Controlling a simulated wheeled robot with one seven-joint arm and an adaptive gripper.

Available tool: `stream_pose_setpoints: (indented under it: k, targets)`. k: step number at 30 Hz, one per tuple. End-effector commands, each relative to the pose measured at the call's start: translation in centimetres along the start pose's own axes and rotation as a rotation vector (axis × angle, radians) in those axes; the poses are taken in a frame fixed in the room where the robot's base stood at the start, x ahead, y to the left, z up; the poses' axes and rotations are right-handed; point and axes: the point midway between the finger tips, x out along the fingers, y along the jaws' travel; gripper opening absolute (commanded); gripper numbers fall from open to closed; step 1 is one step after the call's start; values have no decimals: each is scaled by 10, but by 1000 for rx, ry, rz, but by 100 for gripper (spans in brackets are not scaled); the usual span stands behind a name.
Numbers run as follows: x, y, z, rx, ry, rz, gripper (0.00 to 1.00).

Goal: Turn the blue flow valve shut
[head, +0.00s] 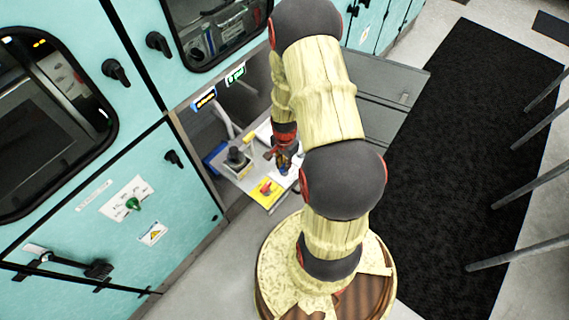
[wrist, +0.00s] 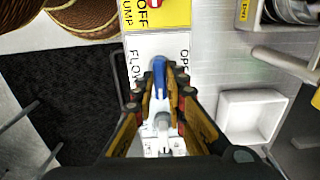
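The blue flow valve handle (wrist: 160,75) shows in the wrist view on a white plate (wrist: 138,48) lettered FLOW on the left and partly OPEN on the right. The handle points toward the top of the picture, close to in line with the plate. My gripper (wrist: 168,93) has its fingers apart, one on each side of the handle, with the left finger nearer to it. I cannot tell whether that finger touches it. In the head view my gripper (head: 284,156) is low over the work shelf, and my arm hides part of the area.
A yellow pump panel (wrist: 180,14) marked OFF, with a red part, adjoins the plate. A white square tray (wrist: 250,117) and a grey bar (wrist: 280,62) lie to the right. In the head view a dark box-like device (head: 238,160) stands left of my gripper, beside teal cabinets (head: 150,190).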

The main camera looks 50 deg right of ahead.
Motion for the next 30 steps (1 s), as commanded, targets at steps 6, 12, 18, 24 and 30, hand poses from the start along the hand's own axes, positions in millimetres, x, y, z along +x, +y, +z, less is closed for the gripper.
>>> stream_pose_setpoints:
  k: [6,12,18,24,30]
  targets:
    - [0,0,0,-1,0,0,27]
    - [0,0,0,-2,0,0,30]
    - [-3,0,0,-2,1,-1,30]
    - [-29,-1,-1,-2,3,-3,30]
    - [-70,-2,-1,-2,3,-4,30]
